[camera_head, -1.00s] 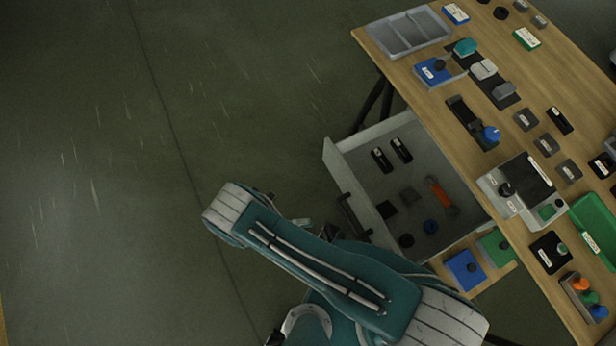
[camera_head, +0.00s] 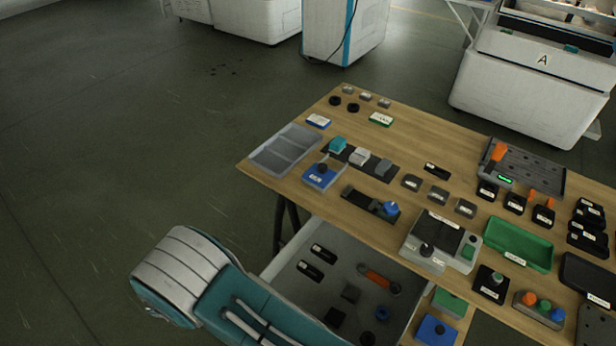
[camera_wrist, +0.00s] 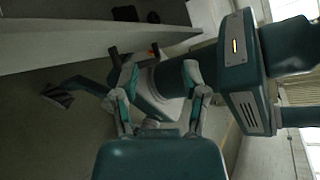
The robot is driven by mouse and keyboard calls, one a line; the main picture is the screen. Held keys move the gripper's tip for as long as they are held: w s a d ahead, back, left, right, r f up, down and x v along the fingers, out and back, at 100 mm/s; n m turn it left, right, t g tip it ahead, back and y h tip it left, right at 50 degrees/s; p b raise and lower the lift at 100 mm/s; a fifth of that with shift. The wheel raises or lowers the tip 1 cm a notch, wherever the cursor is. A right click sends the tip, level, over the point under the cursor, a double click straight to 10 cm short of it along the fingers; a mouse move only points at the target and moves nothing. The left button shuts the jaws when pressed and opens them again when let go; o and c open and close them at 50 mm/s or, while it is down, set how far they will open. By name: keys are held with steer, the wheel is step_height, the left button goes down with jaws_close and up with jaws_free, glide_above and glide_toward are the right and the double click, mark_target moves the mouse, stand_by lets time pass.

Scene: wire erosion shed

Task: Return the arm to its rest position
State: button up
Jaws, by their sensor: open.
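My arm, teal with white ribbed covers, shows at the lower left of the head view. Its gripper is out of the head view. In the wrist view, my gripper (camera_wrist: 160,74) has its two fingers spread well apart, with nothing held between them. Behind the fingers are other teal and white parts of my own body. The arm lies in front of the left side of an open grey drawer (camera_head: 330,243) and hides part of it. The gripper's place relative to the table is not clear.
A wooden table (camera_head: 305,160) bears a grey tray (camera_head: 289,147), a green tray (camera_head: 518,243) and several small blocks. The drawer juts out below the table and holds black pieces and an orange-handled item (camera_head: 379,280). White machines stand behind. Open floor lies left.

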steer(key=w+d+r+m+g+y, duration=0.2)
steer(key=w+d+r+m+y, duration=0.15)
steer(key=d+r+m, duration=0.5)
steer(key=w+d+r+m+g+y, duration=0.1)
steer(key=w+d+r+m+y, duration=0.3)
steer(key=r, duration=0.8)
steer(key=s+d+r+m+t+y, duration=0.3)
steer(key=s+d+r+m, duration=0.2)
steer(key=d+m, duration=0.3)
steer(key=s+d+r+m+t+y, duration=0.3)
steer(key=s+d+r+m+t, duration=0.1)
steer(key=d+r+m, duration=0.3)
steer(key=shift+s+d+r+m+t, duration=0.35)
steer(key=shift+d+m, duration=0.3)
steer(key=shift+m, duration=0.5)
steer(key=shift+y, duration=0.25)
